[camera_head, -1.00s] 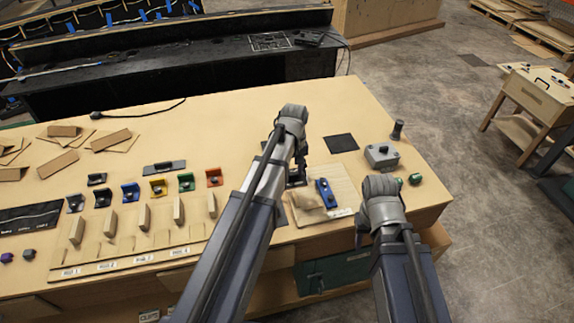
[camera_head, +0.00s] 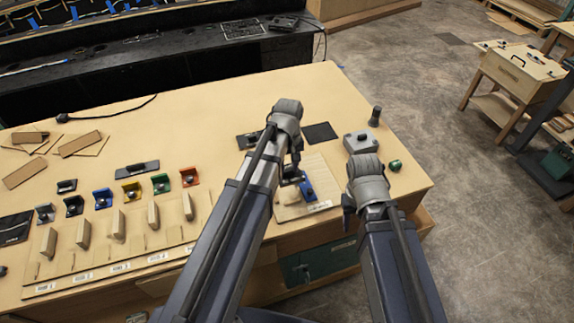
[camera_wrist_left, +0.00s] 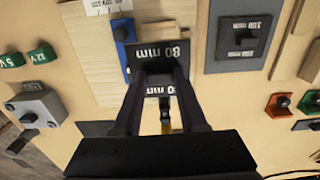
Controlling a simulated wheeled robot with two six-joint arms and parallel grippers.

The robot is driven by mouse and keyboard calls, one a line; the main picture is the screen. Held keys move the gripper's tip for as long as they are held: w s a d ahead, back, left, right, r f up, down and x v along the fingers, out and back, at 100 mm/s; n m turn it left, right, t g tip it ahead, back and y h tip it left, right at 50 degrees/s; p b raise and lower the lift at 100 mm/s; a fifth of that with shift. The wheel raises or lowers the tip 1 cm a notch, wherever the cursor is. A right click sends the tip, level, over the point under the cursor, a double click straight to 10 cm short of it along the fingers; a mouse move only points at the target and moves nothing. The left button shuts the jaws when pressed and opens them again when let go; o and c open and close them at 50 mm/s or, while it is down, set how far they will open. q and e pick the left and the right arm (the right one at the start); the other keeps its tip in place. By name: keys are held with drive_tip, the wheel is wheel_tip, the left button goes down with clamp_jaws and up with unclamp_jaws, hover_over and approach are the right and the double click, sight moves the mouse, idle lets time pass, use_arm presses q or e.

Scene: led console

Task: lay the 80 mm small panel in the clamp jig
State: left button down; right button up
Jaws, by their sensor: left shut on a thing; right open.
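My left gripper (camera_head: 292,165) is shut on the dark small panel marked 80 mm, held in front of the fingers in the left wrist view (camera_wrist_left: 157,58). In the head view the panel is mostly hidden by my arm. The panel is over the clamp jig, a pale wooden board (camera_head: 316,170) with a blue clamp part (camera_head: 307,189). The blue part (camera_wrist_left: 123,32) shows right beside the panel's edge in the wrist view. I cannot tell whether the panel touches the board. My right gripper (camera_head: 348,207) is open, right of the jig, with its fingers partly hidden.
A dark 100 mm panel (camera_wrist_left: 240,40) lies beside the board. A dark square (camera_head: 320,132) lies behind the jig.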

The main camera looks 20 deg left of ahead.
use_arm(q)
drive_tip(key=shift+s+f, duration=0.1)
drive_tip(key=shift+s, duration=0.05)
drive_tip(key=shift+f+b, duration=0.2)
drive_tip(key=shift+b, duration=0.1)
drive_tip(key=shift+f+b, duration=0.35)
wheel_tip(320, 180, down, 5)
drive_tip(key=b, duration=0.5)
drive_tip(key=shift+f, duration=0.15)
drive_tip(key=shift+f+b, duration=1.1)
drive_tip(key=shift+b, duration=0.15)
idle(0.6)
drive_tip(key=shift+c, duration=1.9)
unclamp_jaws()
